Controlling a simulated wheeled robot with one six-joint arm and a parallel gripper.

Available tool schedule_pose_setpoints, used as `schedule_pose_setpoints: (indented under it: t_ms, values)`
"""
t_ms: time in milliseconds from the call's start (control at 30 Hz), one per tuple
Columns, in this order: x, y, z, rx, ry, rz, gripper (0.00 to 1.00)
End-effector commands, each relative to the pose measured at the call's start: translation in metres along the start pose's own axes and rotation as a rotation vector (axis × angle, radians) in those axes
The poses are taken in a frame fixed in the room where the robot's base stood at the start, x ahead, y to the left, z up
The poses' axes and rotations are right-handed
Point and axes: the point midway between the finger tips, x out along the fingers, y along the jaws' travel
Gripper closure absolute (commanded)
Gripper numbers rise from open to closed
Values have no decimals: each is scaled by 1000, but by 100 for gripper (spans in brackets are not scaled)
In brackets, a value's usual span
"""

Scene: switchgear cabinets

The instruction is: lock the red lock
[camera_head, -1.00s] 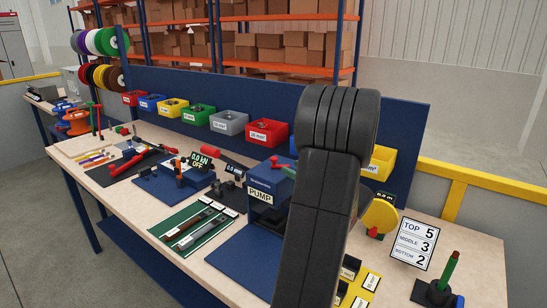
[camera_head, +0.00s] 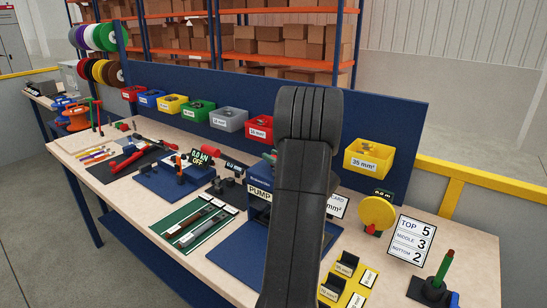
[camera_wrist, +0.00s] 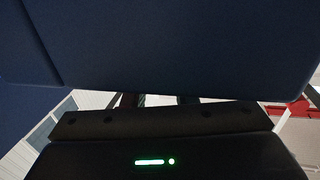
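I cannot make out a red lock for certain in either view. A small red part (camera_head: 371,233) sits at the foot of a yellow disc (camera_head: 377,212) on the right of the workbench; what it is I cannot tell. My gripper's black body with a green light shows in the wrist view, with two dark shapes, perhaps the fingers (camera_wrist: 160,100), beyond it. A dark blue surface (camera_wrist: 170,45) fills the top of that view and hides the fingertips. In the head view my black arm link hides the gripper.
The workbench (camera_head: 465,225) holds a blue PUMP unit (camera_head: 259,195), partly behind my arm, a gauge showing 0.0 kN OFF (camera_head: 200,157) and a stand with a number card (camera_head: 416,241). Colored bins, including a yellow one (camera_head: 369,158), line the blue back panel (camera_head: 400,115).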

Motion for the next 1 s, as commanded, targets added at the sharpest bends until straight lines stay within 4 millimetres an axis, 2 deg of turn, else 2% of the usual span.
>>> schedule_pose_setpoints:
  t_ms: [33, 100, 133, 333, 700, 1000]
  values:
    - [0, 0, 0, 0, 0, 0, 85]
    - [0, 0, 0, 0, 0, 0, 99]
    - [0, 0, 0, 0, 0, 0, 100]
    - [2, 0, 2, -4, 2, 35, 100]
    - [8, 8, 4, -7, 7, 280, 100]
    - [9, 13, 0, -3, 5, 400, 100]
